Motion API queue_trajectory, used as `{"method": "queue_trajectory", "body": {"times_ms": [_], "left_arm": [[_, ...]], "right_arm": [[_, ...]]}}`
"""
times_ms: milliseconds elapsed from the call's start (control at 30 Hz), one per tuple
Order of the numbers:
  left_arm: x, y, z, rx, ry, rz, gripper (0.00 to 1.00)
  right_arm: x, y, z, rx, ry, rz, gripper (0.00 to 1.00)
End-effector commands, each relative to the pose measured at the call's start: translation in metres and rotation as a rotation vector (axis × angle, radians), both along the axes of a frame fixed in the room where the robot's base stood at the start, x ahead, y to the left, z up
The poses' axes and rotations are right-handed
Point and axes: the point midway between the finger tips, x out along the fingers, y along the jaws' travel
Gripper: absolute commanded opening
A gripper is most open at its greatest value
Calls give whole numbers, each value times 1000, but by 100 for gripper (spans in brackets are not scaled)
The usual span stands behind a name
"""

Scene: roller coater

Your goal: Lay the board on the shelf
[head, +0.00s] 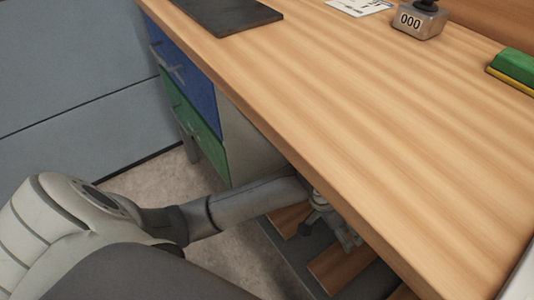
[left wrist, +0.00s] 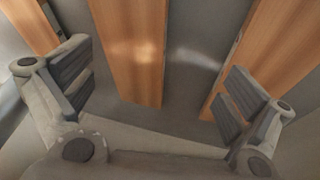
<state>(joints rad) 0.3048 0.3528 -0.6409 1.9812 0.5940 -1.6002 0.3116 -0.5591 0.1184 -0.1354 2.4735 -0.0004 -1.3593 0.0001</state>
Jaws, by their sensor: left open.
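My left gripper (head: 324,218) reaches in under the front edge of the wooden desk. It is open and empty, with its two fingers spread wide in the left wrist view (left wrist: 160,90). Several long wooden strips (head: 340,262) show below it against a dark grey surface (head: 290,248). In the left wrist view, a middle wooden strip (left wrist: 130,50) lies between the fingers in the picture, apart from them. Another strip (left wrist: 262,45) is beyond the right finger. I cannot tell which strip is the board or which part is the shelf. My right gripper is not in view.
The wooden desk top (head: 370,120) overhangs the arm. A drawer unit with a blue drawer (head: 185,75) and a green drawer (head: 195,130) stands at the left. A dark flat panel (head: 225,12), a counter block (head: 418,22) and a green block (head: 515,65) lie on the desk.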

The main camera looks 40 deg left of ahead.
Motion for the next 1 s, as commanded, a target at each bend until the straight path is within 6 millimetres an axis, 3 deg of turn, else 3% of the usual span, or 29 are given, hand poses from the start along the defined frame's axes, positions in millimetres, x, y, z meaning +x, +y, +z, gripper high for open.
{"method": "queue_trajectory", "body": {"times_ms": [133, 267, 600, 700, 1000], "left_arm": [[-25, 1, -4, -66, -70, 55, 100], [-44, 20, -6, -76, -135, 131, 100], [-98, 109, -6, 69, -250, 333, 100], [-108, 126, -4, 111, -264, 357, 100], [-114, 136, -3, 137, -272, 370, 100]], "right_arm": [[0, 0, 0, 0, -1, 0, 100], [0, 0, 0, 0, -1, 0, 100], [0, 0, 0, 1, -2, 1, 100], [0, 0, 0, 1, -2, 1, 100], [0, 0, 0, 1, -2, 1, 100]]}}
